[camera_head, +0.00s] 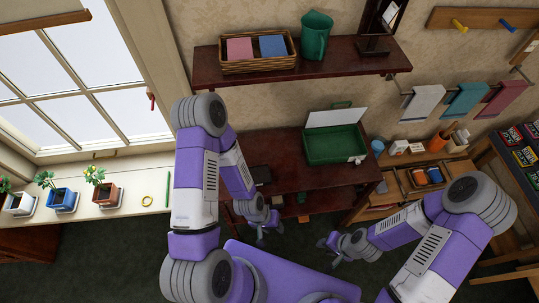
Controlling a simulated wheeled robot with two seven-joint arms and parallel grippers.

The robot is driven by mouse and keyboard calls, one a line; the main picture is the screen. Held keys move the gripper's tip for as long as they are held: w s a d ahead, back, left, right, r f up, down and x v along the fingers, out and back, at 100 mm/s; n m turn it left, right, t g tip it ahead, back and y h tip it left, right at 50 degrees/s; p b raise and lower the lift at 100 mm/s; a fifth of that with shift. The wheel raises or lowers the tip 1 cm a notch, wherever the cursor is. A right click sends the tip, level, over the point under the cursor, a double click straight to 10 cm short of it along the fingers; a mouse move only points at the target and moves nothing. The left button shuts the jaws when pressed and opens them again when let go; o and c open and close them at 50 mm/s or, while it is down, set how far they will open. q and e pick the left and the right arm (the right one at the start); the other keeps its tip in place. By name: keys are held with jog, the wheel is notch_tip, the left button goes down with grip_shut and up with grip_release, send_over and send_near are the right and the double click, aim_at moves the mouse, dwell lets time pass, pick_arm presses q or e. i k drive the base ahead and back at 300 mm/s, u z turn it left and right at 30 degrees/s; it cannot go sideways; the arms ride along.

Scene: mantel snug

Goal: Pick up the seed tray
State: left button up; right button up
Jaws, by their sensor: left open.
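A green rectangular tray (333,157), which looks like the seed tray, sits on the dark red table (288,150) below the wall shelf. A white panel (332,118) stands along its back edge, and a small white item is at its front right corner. My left gripper (271,233) is open and empty, low in front of the table and to the left of the tray. My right gripper (327,252) is low in front of the table, below the tray in the picture. Its fingers look spread, with nothing between them. Both grippers are well apart from the tray.
A wall shelf (210,68) above holds a wicker basket (258,67) and a green jug (315,38). A dark item (262,174) lies on the table's left part. Potted plants line the windowsill. A wooden unit (405,195) with small items stands right of the table.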

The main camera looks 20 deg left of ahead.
aim_at(261, 174)
jog(key=u, duration=1.25)
jog(key=k, duration=0.8)
jog(key=z, duration=0.75)
jog(key=i, duration=1.05)
